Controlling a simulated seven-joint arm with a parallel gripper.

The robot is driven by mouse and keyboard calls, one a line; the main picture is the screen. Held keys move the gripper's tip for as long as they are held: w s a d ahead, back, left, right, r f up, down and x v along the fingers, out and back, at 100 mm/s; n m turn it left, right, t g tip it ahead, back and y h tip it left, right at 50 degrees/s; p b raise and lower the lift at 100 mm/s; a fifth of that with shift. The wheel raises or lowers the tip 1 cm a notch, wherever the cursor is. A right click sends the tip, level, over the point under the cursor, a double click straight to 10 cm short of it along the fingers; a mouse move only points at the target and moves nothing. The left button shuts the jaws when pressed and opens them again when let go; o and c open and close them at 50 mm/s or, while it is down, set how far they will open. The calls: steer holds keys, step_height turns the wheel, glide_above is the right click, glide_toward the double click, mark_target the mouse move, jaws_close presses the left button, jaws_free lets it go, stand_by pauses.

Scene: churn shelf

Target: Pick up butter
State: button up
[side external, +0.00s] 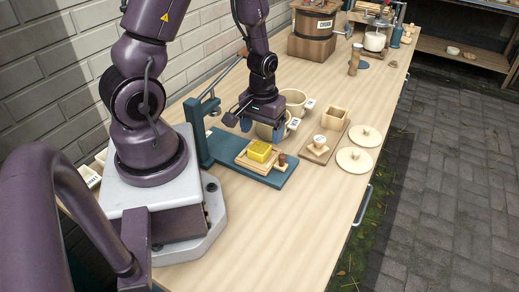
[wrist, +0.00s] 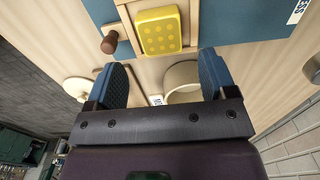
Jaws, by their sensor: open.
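The butter (side external: 259,151) is a yellow block with a dotted top. It sits in a light wooden holder (side external: 243,161) on a blue base board (side external: 272,180). In the wrist view the butter (wrist: 159,30) lies at the top, slightly beyond the fingertips and roughly between them sideways. My gripper (side external: 262,130) is open and empty, with blue fingers pointing down above the table just past the butter. It also shows in the wrist view (wrist: 164,70). The fingers look apart from the butter.
A brown knob (side external: 282,160) stands close beside the butter. Round tubs (side external: 294,101) stand behind my gripper. The near tabletop is clear.

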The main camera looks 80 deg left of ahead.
mark_target(261, 146)
steer(key=shift+s+f, duration=0.15)
steer(key=shift+f, duration=2.4)
steer(key=c, duration=1)
